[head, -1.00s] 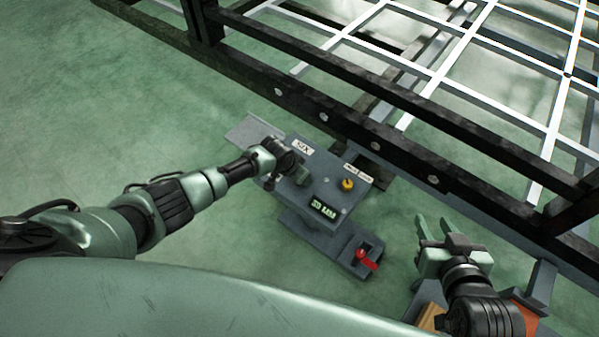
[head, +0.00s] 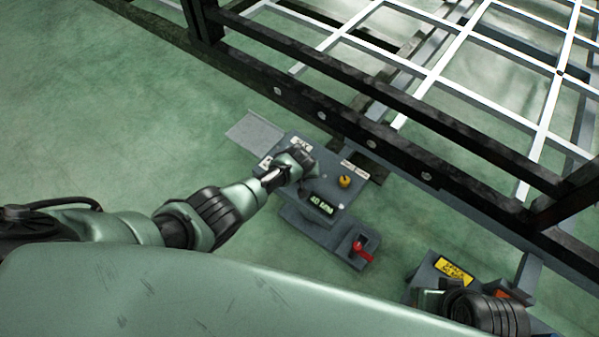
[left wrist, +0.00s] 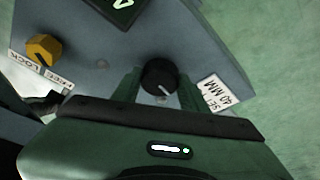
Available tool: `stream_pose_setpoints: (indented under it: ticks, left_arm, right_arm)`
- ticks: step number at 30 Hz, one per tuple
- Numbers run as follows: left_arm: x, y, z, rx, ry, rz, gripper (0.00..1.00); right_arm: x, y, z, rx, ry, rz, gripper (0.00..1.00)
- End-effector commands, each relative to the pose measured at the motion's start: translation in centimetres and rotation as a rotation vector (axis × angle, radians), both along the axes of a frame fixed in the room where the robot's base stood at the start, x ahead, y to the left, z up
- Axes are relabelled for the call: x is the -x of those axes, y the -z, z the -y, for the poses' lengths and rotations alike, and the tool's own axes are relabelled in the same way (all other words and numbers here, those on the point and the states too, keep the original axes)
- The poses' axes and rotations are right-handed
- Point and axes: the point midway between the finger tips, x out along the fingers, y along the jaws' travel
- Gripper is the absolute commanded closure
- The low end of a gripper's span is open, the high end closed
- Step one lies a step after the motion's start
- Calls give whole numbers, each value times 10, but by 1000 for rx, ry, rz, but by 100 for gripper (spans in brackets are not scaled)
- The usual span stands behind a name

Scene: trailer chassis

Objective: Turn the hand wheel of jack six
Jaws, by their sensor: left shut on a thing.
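The jack six box (head: 324,222) is a grey unit beside the dark trailer frame, with a digital display (head: 321,205) that appears to read 40 MM. My left gripper (head: 304,183) is over its top, on the left side. In the left wrist view, the black hand wheel (left wrist: 158,77), a round knob with a white pointer line, sits between the two green fingers (left wrist: 158,90), which are shut on it. A label (left wrist: 217,94) reading SET 40 MM is beside it. In the head view my gripper hides the wheel. My right gripper (head: 432,302) is low at the right, its fingers unclear.
A yellow knob (head: 345,181) with a FREE/LOCK label stands on the box. A red lever (head: 363,251) is on the lower foot. The dark trailer beam (head: 345,123) runs close behind. A grey unit with a yellow sign (head: 454,268) is at the lower right. Green floor is open at left.

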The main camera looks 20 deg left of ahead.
Motion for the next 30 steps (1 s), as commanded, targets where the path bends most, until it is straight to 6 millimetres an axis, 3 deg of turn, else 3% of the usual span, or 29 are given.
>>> stream_pose_setpoints:
  ticks: [12, 27, 28, 30]
  left_arm:
    - [-1, 0, 2, 1, -161, 0, 97]
    - [-1, 0, 1, 0, -175, 1, 97]
    - [-1, 0, 1, 0, -175, 1, 49]
    - [-1, 0, 1, 0, -175, 1, 36]
  right_arm:
    - [0, 3, 0, 0, 0, 0, 64]
    - [0, 3, 0, 0, 0, 1, 64]
    - [0, 3, 0, 0, 0, 1, 64]
    - [0, 3, 0, 0, 0, 1, 64]
